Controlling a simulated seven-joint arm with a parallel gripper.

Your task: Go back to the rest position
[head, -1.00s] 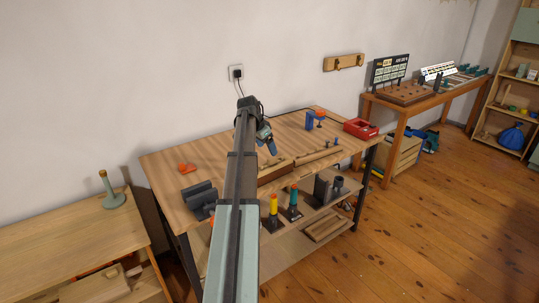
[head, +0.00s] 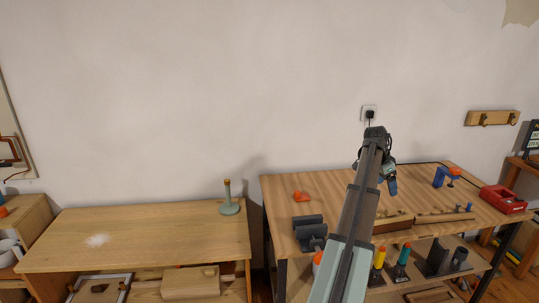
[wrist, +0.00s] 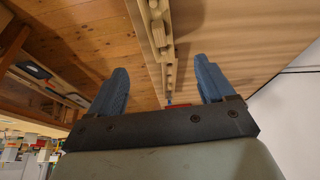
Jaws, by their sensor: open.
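My gripper (head: 389,183) is above the right-hand workbench (head: 285,190) in the head view, with its blue fingers pointing down. In the wrist view my gripper (wrist: 163,88) shows two blue fingers wide apart with nothing between them. Beyond the fingers lies a wooden rail (wrist: 157,40) along the bench edge, apart from them. Most of the gripper body is hidden behind my arm in the head view.
On the workbench are an orange object (head: 301,196), dark grey blocks (head: 309,229), a blue clamp-like tool (head: 440,177) and a red box (head: 503,199). A lower wooden table (head: 150,235) at left carries a green stand (head: 229,205).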

